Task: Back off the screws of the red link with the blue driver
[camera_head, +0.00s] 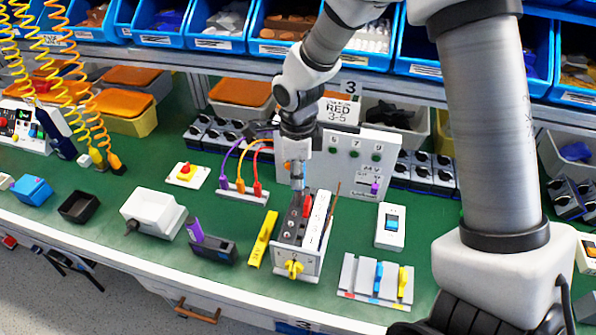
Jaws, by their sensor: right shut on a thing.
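My right gripper (297,185) points down over the box with the yellow rotary knob (293,268). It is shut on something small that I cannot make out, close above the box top. A small red part (307,206), possibly the red link, stands just below and right of the fingers; they partly hide this area. The blue driver (378,275) stands in the grey rack (349,275), apart from the gripper, beside a yellow driver (402,282). The rack's slot at the red mark looks empty. The link's screws are too small to see. My left gripper is not in view.
A grey panel (350,185) with a "RED 3-5" card (340,110) stands behind the box. A yellow bar (262,240) lies left of it; a white device (390,225) stands at right. Purple, orange and red leads (240,185) arch nearby. Blue bins (220,25) line the back.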

